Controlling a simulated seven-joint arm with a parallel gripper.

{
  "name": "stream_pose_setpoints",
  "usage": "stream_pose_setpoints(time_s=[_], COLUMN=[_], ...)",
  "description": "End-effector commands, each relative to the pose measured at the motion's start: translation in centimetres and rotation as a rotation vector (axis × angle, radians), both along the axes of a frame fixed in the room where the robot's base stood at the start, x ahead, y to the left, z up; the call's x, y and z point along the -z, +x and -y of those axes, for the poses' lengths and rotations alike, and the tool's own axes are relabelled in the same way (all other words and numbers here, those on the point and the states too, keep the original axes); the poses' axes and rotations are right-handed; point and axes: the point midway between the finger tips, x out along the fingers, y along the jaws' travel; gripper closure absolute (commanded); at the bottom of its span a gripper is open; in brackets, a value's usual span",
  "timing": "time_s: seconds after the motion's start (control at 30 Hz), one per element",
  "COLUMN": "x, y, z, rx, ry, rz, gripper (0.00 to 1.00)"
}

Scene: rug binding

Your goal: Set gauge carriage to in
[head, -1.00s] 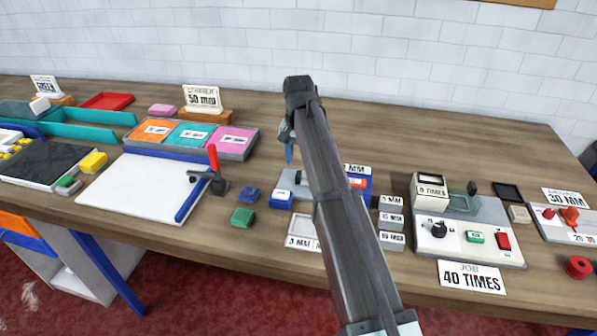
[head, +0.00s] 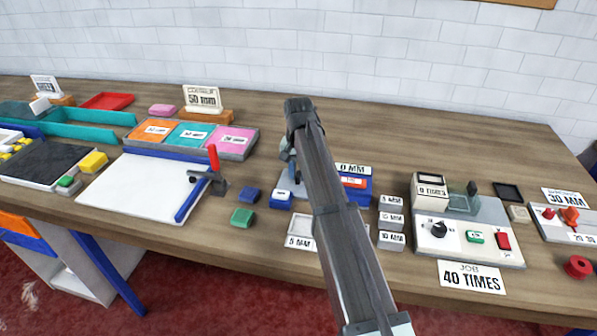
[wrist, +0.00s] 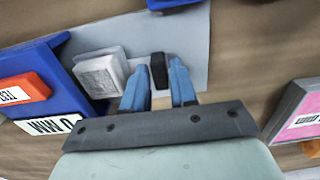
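The gauge shows in the wrist view as a grey base plate (wrist: 205,30) with a blue body (wrist: 62,75), an orange TEST button (wrist: 24,91) and a 0 MM label. A pale square block (wrist: 101,75) sits against the body. A small black knob (wrist: 158,62), apparently the carriage handle, stands beside it on the plate. My gripper (wrist: 158,72) is open, its blue fingers on either side of the knob with narrow gaps. I cannot tell how deep the fingers reach. In the head view my arm hides much of the gauge; its blue body (head: 356,190) shows at right.
Labelled grey blocks (head: 391,220) stand right of the gauge, beside the counter machine (head: 468,238). A white board (head: 140,190) with a red-handled lever (head: 214,165) is further left.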

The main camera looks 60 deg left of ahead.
Motion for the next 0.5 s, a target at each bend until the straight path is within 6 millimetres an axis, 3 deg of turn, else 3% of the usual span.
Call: stream_pose_setpoints(time_s=[0.27, 0.5], x=[-0.01, -0.02], y=[0.00, 0.01], z=[0.00, -0.01], rx=[0.000, 0.000], ry=[0.000, 0.000], rz=[0.000, 0.000], gripper=[1.00, 1.00])
